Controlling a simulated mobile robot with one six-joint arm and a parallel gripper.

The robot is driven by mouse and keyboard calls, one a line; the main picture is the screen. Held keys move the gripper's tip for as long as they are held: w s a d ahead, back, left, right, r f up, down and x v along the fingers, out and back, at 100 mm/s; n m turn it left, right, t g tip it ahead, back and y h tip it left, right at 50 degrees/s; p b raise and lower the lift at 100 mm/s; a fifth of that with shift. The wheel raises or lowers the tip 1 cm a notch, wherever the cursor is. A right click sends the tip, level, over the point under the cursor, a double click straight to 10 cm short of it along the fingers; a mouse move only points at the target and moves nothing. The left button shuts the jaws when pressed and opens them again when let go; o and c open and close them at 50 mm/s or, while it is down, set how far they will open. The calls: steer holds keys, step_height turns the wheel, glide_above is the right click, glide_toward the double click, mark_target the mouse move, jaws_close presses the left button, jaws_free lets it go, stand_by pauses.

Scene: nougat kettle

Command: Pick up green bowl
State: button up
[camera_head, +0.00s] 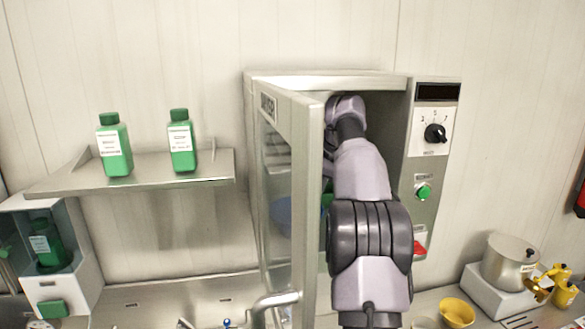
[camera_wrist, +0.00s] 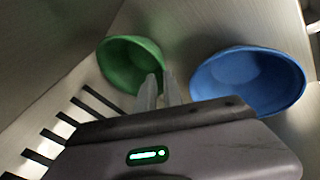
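The green bowl (camera_wrist: 122,62) is inside the open oven-like cabinet (camera_head: 378,83). In the head view only a green sliver of it (camera_head: 327,201) shows beside my arm. My gripper (camera_wrist: 160,76) reaches into the cabinet; in the wrist view its two fingers are close together at the bowl's right rim. One finger overlaps the inner side of the rim and the other is just outside it. I cannot tell whether they press on the rim. In the head view the gripper is hidden by the arm and the door.
A blue bowl (camera_wrist: 250,80) is right of the green one, close to my fingers. The cabinet's glass door (camera_head: 290,190) stands open left of my arm. A slotted panel (camera_wrist: 62,130) is at left in the wrist view. A yellow bowl (camera_head: 457,312) is outside, at lower right.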

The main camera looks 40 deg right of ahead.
steer(key=x, duration=0.5)
steer(key=b+x, duration=0.1)
steer(key=x, duration=0.1)
steer(key=shift+s+d+f, duration=0.15)
steer(key=shift+s+f, duration=0.05)
steer(key=shift+f, duration=0.2)
jaws_close()
stand_by(1.0)
